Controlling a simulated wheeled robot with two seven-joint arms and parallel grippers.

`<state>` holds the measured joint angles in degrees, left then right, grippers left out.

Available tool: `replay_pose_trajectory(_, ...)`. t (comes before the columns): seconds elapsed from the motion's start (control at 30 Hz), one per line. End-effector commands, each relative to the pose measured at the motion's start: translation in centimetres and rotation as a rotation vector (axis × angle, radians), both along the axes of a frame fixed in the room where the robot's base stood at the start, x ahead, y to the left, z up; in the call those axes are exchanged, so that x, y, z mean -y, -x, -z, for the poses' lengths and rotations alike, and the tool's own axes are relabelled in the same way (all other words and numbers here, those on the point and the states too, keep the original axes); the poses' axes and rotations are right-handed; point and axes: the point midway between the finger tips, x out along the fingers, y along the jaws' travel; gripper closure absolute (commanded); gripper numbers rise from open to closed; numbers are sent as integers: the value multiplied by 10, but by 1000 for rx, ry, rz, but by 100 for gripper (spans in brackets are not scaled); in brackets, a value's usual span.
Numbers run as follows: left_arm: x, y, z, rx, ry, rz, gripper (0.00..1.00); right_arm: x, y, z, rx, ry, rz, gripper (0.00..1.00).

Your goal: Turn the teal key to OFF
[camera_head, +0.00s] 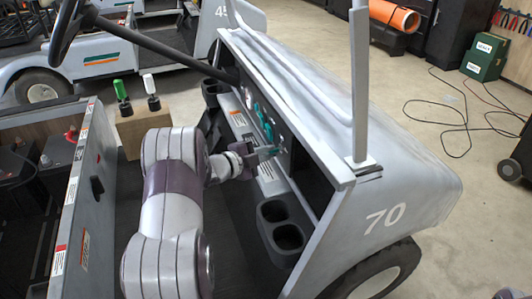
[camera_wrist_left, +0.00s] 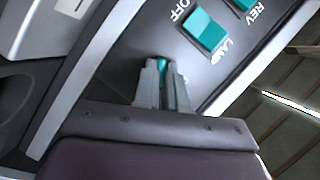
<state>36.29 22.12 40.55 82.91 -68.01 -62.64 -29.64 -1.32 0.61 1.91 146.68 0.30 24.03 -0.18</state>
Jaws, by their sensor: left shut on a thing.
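The teal key (camera_wrist_left: 162,65) shows as a small teal tip between the two fingertips in the left wrist view. My left gripper (camera_wrist_left: 163,75) is shut on it, close against the dark dash panel (camera_wrist_left: 120,75); the fingers hide most of the key, and its turn angle cannot be told. In the head view my left gripper (camera_head: 270,152) reaches the dash from the left. A teal rocker switch (camera_wrist_left: 205,32) sits beyond the key, with the words OFF and LAMP at its ends.
A second teal switch (camera_wrist_left: 243,4) lies beside the lettering REV. On the grey cart, cup holders (camera_head: 283,228) sit below the dash and a roof post (camera_head: 359,85) stands at right. A wooden box (camera_head: 145,122) with green and white handles stands behind my arm.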

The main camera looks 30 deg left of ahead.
Motion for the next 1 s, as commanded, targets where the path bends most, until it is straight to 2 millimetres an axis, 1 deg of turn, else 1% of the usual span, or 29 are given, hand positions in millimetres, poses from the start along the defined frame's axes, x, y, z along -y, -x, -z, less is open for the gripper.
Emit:
replay_pose_trajectory(0.17, 0, 0, -3, -16, 18, 0, 100, 0, 0, -9, 0, 0, 0, 57)
replay_pose_trajectory(0.27, 0, 0, -5, -41, 47, -1, 100, 0, 0, -20, 0, 0, 0, 57)
replay_pose_trajectory(0.37, 0, 0, -8, -79, 90, 0, 100, 0, 0, -36, 0, 0, 0, 57)
replay_pose_trajectory(0.7, -2, -1, -12, -273, 316, 1, 100, 0, 0, -103, 0, 0, 0, 57)
replay_pose_trajectory(0.9, -3, -2, -11, -394, 459, 0, 100, 0, 0, -133, 0, 0, 0, 57)
replay_pose_trajectory(1.0, -3, -2, -9, -453, 526, 0, 100, 0, 0, -144, 0, 0, 0, 57)
